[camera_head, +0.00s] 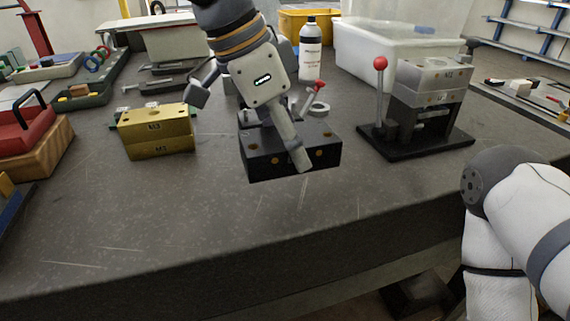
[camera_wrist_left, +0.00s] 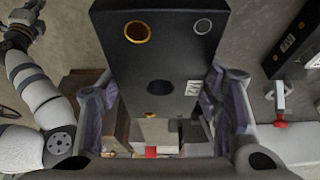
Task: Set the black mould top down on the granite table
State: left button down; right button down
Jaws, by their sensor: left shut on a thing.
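The black mould top (camera_head: 262,163) is a dark block with brass-coloured round inserts, at the middle of the table in the head view. In the left wrist view the black block (camera_wrist_left: 157,60) lies between the finger pads, showing round holes and a small white label. My left gripper (camera_head: 301,160) comes down over the block from above and is shut on it. Whether the block's underside touches the granite table (camera_head: 200,220) cannot be told. My right arm shows at the right of the head view; what looks like my right gripper (camera_wrist_left: 20,32) is small in the wrist view.
A brass mould block (camera_head: 157,140) stands to the left. A mould on a black base with a red-knobbed lever (camera_head: 380,63) stands to the right. A white bottle (camera_head: 311,60) and a clear bin (camera_head: 375,55) are behind. The table's front is clear.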

aim_at(256, 129)
pick_arm(q)
jog(key=w+f, duration=0.1)
jog(key=f, duration=0.1)
jog(key=w+f, duration=0.1)
jog(key=w, duration=0.1)
jog(key=shift+w+f, duration=0.15)
jog(key=shift+f, duration=0.2)
jog(key=shift+w+a+f, duration=0.1)
jog(key=shift+f, duration=1.4)
jog(key=shift+f, duration=0.2)
jog(key=c, duration=0.5)
grip_release()
jog(key=v, duration=1.2)
jog(key=shift+r, duration=0.1)
